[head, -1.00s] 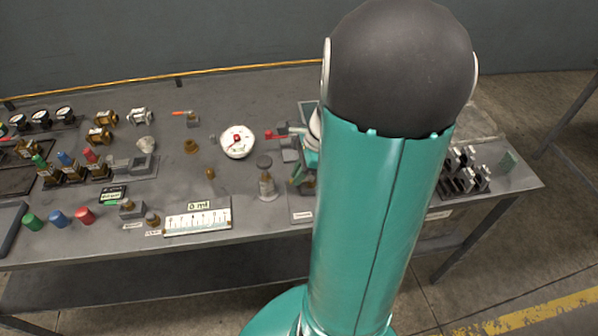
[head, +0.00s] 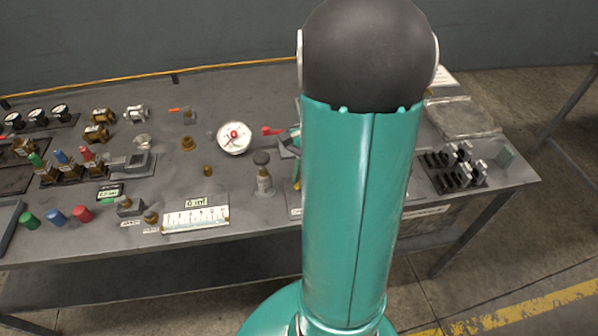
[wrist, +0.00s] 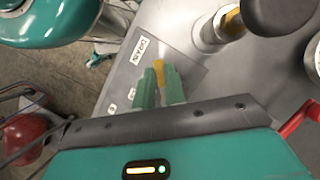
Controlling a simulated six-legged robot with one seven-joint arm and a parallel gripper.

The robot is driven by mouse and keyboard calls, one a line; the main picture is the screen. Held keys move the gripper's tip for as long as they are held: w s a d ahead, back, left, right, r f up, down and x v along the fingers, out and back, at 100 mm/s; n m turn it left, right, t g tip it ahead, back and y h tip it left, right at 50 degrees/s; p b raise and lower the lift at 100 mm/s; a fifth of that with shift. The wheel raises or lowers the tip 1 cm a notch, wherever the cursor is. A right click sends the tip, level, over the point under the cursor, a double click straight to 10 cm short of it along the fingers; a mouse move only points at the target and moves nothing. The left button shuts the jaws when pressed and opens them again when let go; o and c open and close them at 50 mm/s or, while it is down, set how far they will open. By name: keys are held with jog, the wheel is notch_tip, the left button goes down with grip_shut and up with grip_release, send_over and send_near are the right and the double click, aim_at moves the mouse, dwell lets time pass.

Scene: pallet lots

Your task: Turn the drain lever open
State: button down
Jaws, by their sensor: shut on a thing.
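The drain lever (wrist: 159,67) shows in the wrist view as a short yellow piece between the green fingertips of my gripper (wrist: 160,78). My gripper is shut on it. The lever sits over a grey plate (wrist: 183,72) with a small white label (wrist: 139,50), whose text is upside down and hard to read. How far the lever is turned cannot be told.
A red-handled lever (wrist: 300,118) is at the right in the wrist view; its red handle also shows in the head view (head: 270,131). A dark-capped cylinder (head: 263,178) and a round white gauge (head: 234,138) stand left of my arm. Black-and-white blocks (head: 455,165) stand to its right.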

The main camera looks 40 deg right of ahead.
jog(key=n, duration=0.2)
jog(key=s+n+g, duration=0.1)
jog(key=n+g+h, duration=0.1)
jog(key=n, duration=0.1)
jog(key=shift+s+d+n, duration=0.2)
jog(key=shift+d+n, duration=0.1)
jog(key=shift+s+d+n+g+h, duration=0.2)
jog(key=shift+d+n+g+h, duration=0.1)
jog(key=shift+n, duration=0.7)
jog(key=shift+s+d+n+g+h, duration=0.2)
jog(key=shift+n+h, duration=0.1)
jog(key=shift+n, duration=0.7)
jog(key=c, duration=1.5)
grip_release()
jog(key=shift+o, duration=0.2)
jog(key=shift+r, duration=0.15)
jog(key=v, duration=1.3)
jog(key=shift+w+r, duration=0.15)
jog(key=shift+r, duration=0.1)
